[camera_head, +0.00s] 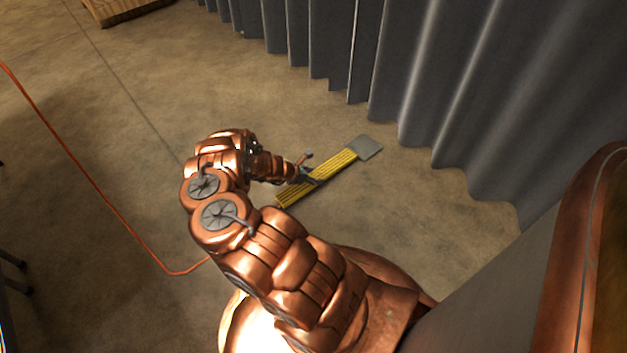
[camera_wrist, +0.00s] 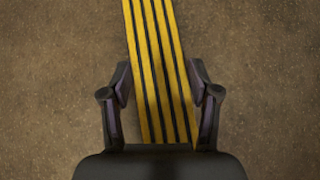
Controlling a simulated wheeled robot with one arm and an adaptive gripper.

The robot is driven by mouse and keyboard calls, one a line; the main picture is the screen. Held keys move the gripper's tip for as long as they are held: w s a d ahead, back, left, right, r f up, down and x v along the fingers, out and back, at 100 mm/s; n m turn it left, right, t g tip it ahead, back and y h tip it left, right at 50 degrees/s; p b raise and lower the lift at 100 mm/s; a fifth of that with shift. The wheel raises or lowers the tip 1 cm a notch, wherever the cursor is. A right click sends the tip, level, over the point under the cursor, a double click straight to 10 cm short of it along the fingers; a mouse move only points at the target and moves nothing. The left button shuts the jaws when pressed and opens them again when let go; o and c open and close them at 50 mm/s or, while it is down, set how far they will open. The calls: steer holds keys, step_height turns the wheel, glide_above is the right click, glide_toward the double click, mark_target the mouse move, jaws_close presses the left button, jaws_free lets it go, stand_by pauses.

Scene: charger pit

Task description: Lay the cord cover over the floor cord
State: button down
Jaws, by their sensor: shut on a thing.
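The cord cover (camera_head: 335,167) is a long yellow strip with black lengthwise stripes. It lies at a slant in the head view, right of my arm. In the wrist view the cord cover (camera_wrist: 153,40) runs from the top edge down between the fingers. My gripper (camera_head: 304,177) is shut on it, with a finger at each side edge in the wrist view (camera_wrist: 164,85). The floor cord (camera_head: 99,191) is thin and orange. It runs from the left edge down to a bend, then goes out of sight behind my arm. The cover is apart from the visible cord.
A flat grey square (camera_head: 367,147) is at the cover's far end. A grey corrugated curtain or wall (camera_head: 400,70) stands along the back and right. A wooden crate or pallet (camera_head: 125,10) is at the top left. Dark legs (camera_head: 14,275) show at the left edge. The floor between is clear.

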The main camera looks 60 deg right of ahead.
step_height(320, 180, down, 2)
steer(key=shift+b, duration=0.4)
steer(key=shift+c, duration=1.2)
jaws_free()
